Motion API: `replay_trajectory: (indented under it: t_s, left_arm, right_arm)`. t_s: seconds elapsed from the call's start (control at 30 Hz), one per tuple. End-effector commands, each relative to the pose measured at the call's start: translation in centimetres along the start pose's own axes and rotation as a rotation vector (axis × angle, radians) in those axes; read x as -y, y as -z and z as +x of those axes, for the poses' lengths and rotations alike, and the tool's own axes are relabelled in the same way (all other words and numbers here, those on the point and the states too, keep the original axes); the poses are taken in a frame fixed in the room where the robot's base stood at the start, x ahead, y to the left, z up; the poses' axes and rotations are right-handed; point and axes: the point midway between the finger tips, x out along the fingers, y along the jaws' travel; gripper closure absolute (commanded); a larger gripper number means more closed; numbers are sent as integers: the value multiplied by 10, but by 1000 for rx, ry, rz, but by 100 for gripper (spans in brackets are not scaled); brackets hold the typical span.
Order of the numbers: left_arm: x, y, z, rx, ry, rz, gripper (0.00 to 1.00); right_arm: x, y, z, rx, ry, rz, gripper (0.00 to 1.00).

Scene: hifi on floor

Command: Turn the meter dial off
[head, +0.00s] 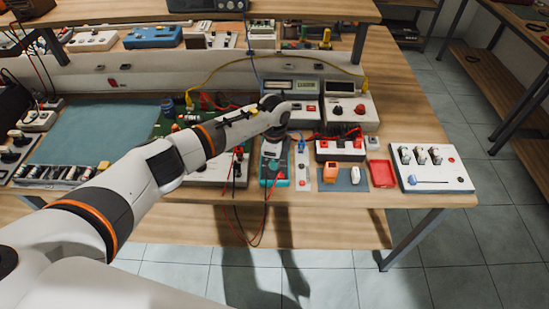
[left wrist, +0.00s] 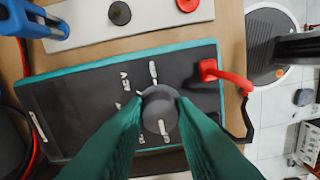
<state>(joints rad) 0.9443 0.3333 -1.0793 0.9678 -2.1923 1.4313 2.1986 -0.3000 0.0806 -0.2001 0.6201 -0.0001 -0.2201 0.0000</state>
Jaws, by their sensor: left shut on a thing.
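The meter (head: 274,177) is a teal-edged multimeter lying on the bench near its front edge. My left gripper (head: 275,134) reaches over its far part from the left and hides the dial in the head view. In the left wrist view the meter's dark face (left wrist: 80,97) fills the middle, with white marks around the round grey dial (left wrist: 158,108). The two green fingers of my left gripper (left wrist: 159,102) are shut on the dial from both sides. A red plug (left wrist: 209,69) with a red lead sits in the meter's face. My right gripper is not in view.
A white panel with knobs (head: 430,168) and a red tray (head: 381,173) lie to the right. A power supply (head: 340,148) stands near the meter. Red and black leads (head: 245,225) hang over the front edge. A shelf (head: 200,12) crosses the back.

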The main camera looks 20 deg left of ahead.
Motion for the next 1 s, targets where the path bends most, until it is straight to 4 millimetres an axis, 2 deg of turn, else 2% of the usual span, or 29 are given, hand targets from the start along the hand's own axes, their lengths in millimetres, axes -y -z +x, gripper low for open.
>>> replay_trajectory:
  t_s: [0.1, 0.13, 0.23, 0.27, 0.53, 0.67, 0.77, 1.0]
  left_arm:
    - [-1, 1, -2, 0, -3, -2, 99]
    - [-1, 1, -2, -1, -3, -2, 73]
    - [-1, 1, -1, -1, -3, -1, 56]
    - [-1, 1, -1, -1, -2, -1, 54]
    - [-1, 1, -1, -1, -1, 0, 54]
    - [-2, 1, -10, 1, -3, -1, 54]
    - [-1, 1, -26, 0, -4, 1, 54]
    - [-2, 1, -77, -1, -6, 1, 54]
  right_arm:
    - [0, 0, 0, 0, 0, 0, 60]
    - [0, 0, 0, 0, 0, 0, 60]
    - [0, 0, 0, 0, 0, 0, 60]
    - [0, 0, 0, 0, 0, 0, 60]
    - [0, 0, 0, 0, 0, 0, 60]
    - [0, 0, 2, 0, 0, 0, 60]
    - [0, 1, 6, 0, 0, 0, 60]
    - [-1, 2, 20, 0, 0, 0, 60]
